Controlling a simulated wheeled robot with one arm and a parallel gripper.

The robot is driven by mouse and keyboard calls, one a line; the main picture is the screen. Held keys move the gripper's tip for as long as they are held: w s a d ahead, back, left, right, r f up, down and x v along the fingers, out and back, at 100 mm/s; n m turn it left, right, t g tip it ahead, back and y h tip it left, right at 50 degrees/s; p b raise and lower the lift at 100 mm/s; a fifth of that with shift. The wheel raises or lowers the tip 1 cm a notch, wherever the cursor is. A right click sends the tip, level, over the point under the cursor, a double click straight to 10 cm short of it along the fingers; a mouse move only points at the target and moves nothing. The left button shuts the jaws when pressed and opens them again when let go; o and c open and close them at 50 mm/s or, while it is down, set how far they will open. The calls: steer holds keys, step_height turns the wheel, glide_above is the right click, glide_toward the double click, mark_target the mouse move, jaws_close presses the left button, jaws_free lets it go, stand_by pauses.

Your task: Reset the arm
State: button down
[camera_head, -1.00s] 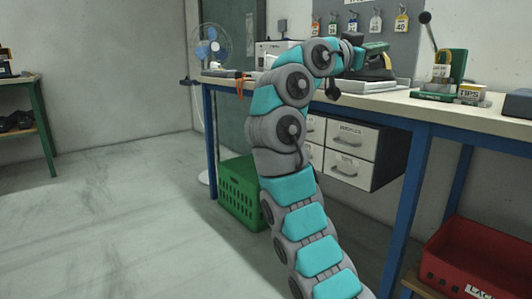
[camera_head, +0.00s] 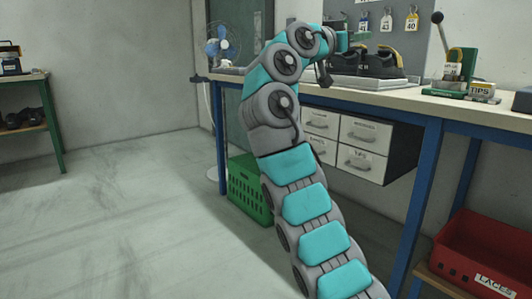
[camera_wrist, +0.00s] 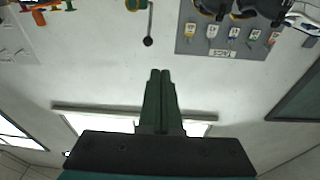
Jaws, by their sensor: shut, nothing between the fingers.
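My arm (camera_head: 312,205) rises from the lower right of the head view and bends over the left part of the workbench (camera_head: 405,98). My gripper, with its green end (camera_head: 343,40), is above the bench in front of the grey tag board. In the wrist view, its two green fingers (camera_wrist: 160,72) lie side by side, shut, with nothing between them. They point towards the wall, and that picture looks upside down.
Black shoes (camera_head: 378,63) stand on a light tray below my gripper. A lever press (camera_head: 455,68) is further right. Drawers (camera_head: 363,148) hang under the bench. A green crate (camera_head: 247,190) and a red bin (camera_head: 482,250) are low down. The floor at left is clear.

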steer(key=d+f+n+g+y, duration=0.45)
steer(key=f+n, duration=0.35)
steer(key=f, duration=0.4)
steer(key=s+d+f+n+g+y, duration=0.2)
steer(key=s+f+g+y, duration=0.25)
steer(key=s+f, duration=1.65)
steer(key=s+a+f+g+y, duration=0.1)
steer(key=s+a+f+y, duration=0.1)
steer(key=s+a+f, duration=0.45)
steer(key=s+a+f+n+g+y, duration=0.1)
steer(key=s+a+f+g+y, duration=0.15)
steer(key=s+f, duration=0.75)
steer(key=s+a+f+g+y, duration=0.1)
steer(key=s+a+f+y, duration=0.3)
steer(key=s, duration=0.8)
step_height(320, 180, up, 13)
steer(key=h+p, duration=0.1)
steer(key=p, duration=1.3)
steer(key=shift+w+a, duration=0.25)
steer(key=shift+a, duration=0.05)
